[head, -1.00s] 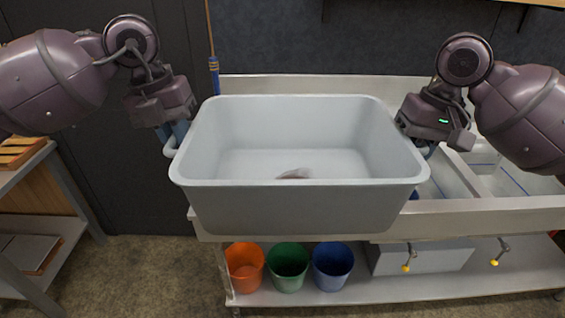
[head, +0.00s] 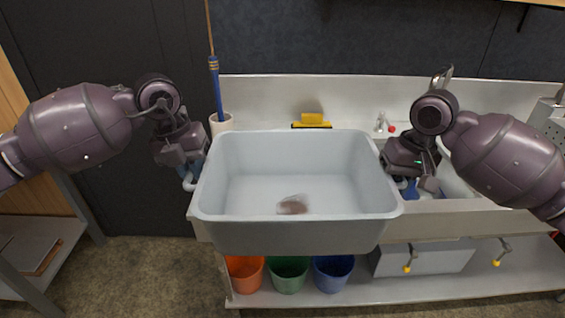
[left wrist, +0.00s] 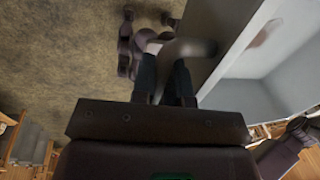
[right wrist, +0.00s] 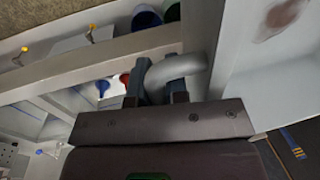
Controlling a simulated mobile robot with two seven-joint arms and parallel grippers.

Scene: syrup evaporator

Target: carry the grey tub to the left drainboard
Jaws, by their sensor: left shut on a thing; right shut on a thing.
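The large grey tub (head: 300,235) is upright between my two arms in the head view, over the left end of the steel sink unit. A reddish-brown patch (head: 292,204) shows on its inner floor. My left gripper (head: 190,180) is shut on the handle at the tub's left side; the left wrist view shows the fingers (left wrist: 167,85) around it. My right gripper (head: 402,186) is shut on the right handle, seen as a grey loop (right wrist: 185,68) in the right wrist view. The left drainboard (head: 200,222) is mostly hidden under the tub; I cannot tell whether they touch.
Behind the tub stand a white holder (head: 221,124) with a blue-handled rod and a yellow-and-black tool (head: 312,120). Orange (head: 245,274), green (head: 289,273) and blue (head: 333,272) buckets sit on the lower shelf. A shelf rack (head: 40,250) stands at the left.

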